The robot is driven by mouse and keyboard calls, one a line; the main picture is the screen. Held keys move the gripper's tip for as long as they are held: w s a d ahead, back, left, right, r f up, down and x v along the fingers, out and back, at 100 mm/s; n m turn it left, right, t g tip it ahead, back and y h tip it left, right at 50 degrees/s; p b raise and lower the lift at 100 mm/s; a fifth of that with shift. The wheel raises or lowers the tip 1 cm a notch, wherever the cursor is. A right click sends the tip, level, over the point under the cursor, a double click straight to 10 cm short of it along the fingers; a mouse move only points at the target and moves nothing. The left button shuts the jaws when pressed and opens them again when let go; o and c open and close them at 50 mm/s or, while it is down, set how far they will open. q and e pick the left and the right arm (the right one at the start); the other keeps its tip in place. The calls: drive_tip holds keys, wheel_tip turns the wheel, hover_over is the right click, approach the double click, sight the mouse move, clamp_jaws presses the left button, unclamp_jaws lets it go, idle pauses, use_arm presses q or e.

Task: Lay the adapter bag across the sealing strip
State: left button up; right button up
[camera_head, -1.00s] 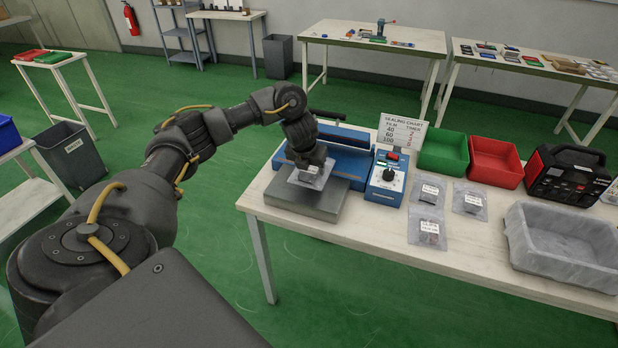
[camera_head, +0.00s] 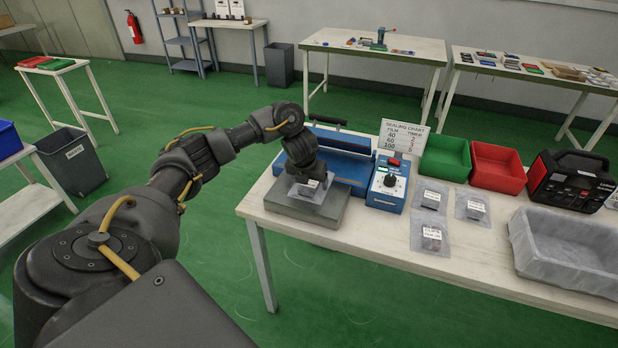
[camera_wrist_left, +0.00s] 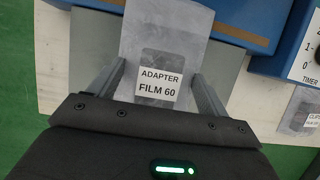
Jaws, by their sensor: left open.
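The adapter bag is a clear bag with a white label reading "ADAPTER FILM 60". It lies on the grey plate (camera_head: 325,214) in front of the blue sealer (camera_head: 345,172). My left gripper (camera_head: 308,182) is low over the plate, partly covering the adapter bag (camera_head: 318,193). In the left wrist view the open fingers of my left gripper (camera_wrist_left: 158,82) stand on either side of the adapter bag (camera_wrist_left: 165,42), whose far end reaches toward the top of the picture. The sealing strip itself is hard to make out behind my wrist. My right gripper is not in view.
A control box (camera_head: 387,190) and a sealing chart (camera_head: 404,136) stand right of the sealer. Several labelled bags, such as this one (camera_head: 432,236), lie farther right. A green bin (camera_head: 445,158), red bin (camera_head: 497,168), grey tray (camera_head: 566,243) and black-red case (camera_head: 572,180) follow.

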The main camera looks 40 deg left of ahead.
use_arm(q)
drive_tip(key=p+v, duration=0.5)
drive_tip(key=v, duration=0.7)
